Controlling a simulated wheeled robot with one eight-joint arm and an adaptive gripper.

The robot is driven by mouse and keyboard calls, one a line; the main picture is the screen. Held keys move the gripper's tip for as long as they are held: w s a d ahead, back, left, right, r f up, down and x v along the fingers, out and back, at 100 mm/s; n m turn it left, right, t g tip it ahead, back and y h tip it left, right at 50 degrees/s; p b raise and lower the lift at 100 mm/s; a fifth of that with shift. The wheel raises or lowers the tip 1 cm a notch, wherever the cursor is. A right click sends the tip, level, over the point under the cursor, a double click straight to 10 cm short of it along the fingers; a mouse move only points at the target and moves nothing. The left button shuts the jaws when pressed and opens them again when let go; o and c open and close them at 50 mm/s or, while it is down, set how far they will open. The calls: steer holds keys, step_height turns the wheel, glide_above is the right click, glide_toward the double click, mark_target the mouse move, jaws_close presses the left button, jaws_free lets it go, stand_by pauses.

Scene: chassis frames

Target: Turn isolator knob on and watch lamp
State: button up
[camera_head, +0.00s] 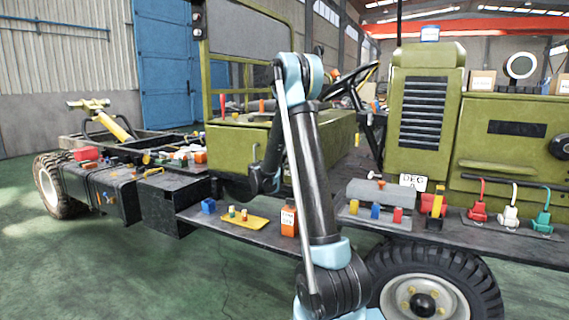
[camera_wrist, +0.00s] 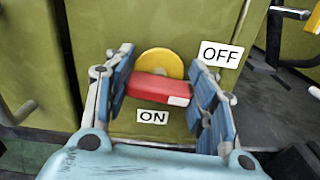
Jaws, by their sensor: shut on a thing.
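The isolator knob (camera_wrist: 158,89) is a red bar on a yellow round plate (camera_wrist: 163,61) on an olive-green panel, in the wrist view. The bar lies nearly level, with a white mark at its right, slightly lower end. An ON label (camera_wrist: 153,116) is just below it and an OFF label (camera_wrist: 221,55) is at upper right. My gripper (camera_wrist: 165,98) has its blue-padded fingers at both ends of the bar, shut on it. In the head view my gripper (camera_head: 262,172) is by the green box; the knob is not discernible there. I cannot identify the lamp for certain.
A yellow tray (camera_head: 243,221) with small parts and an orange box (camera_head: 289,220) sit on the running board below my arm. Red, white and green handled items stand at right.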

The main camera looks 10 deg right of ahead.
steer(key=m, duration=0.8)
steer(key=shift+s+f+m, duration=0.1)
steer(key=shift+f+m, duration=0.05)
steer(key=shift+m, duration=0.15)
steer(key=m, duration=0.4)
steer(key=shift+d+f+m, duration=0.1)
steer(key=shift+m, duration=0.2)
steer(key=shift+s+f+m, duration=0.1)
steer(key=shift+f+m, duration=0.05)
steer(key=shift+m, duration=1.45)
steer(key=shift+d+m, duration=0.1)
steer(key=shift+m, duration=0.2)
steer(key=o, duration=1.1)
